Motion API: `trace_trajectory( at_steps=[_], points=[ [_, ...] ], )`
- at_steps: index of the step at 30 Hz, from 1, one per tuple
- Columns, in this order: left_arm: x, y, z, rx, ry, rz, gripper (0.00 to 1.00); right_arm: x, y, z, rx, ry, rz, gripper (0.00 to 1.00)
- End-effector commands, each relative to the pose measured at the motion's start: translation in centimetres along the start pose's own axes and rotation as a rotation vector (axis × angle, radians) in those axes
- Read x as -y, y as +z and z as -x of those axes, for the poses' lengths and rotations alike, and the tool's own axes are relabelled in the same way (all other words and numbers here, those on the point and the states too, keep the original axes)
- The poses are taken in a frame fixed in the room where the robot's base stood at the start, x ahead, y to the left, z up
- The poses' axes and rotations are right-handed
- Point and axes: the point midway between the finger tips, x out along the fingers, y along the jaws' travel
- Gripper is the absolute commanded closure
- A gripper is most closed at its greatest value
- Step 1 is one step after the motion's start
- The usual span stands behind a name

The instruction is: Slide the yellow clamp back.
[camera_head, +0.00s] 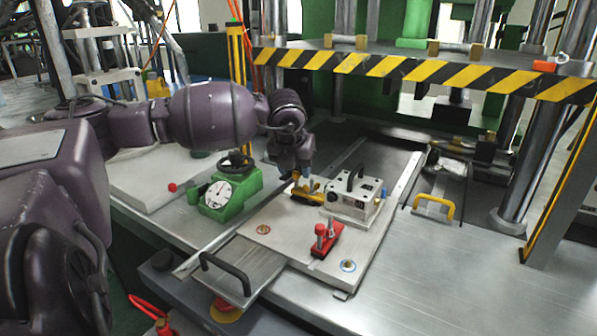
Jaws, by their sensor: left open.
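The yellow clamp (309,197) lies on a light plate (290,238), just left of a white mold block (352,199) with a black handle. My left gripper (299,184) is open and points down right at the yellow clamp, its fingers over the clamp's left part. The fingers partly hide the clamp, and I cannot tell whether they touch it. A red clamp (327,240) stands on the front part of the same plate. My right gripper is not in view.
A green gauge unit (230,191) stands close left of my gripper. A striped yellow-black press beam (420,70) hangs above and behind. A black handle (226,272) and a yellow handle (434,207) flank the plate. The metal table at right front is clear.

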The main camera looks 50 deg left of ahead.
Motion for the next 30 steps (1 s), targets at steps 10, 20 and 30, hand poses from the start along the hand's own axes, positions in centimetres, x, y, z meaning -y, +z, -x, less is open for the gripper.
trace_trajectory(
  at_steps=[10, 20, 30],
  points=[
    [0.00, 0.05, -0.59, 0.002, -0.001, 0.000, 0.54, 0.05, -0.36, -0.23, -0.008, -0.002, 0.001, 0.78],
    [0.01, 0.03, -0.59, 0.001, -0.001, 0.000, 0.94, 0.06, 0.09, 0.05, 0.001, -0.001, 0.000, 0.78],
    [-0.47, 0.19, -0.47, 0.002, -0.002, 0.002, 1.00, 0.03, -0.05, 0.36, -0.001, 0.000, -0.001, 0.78]
  ],
)
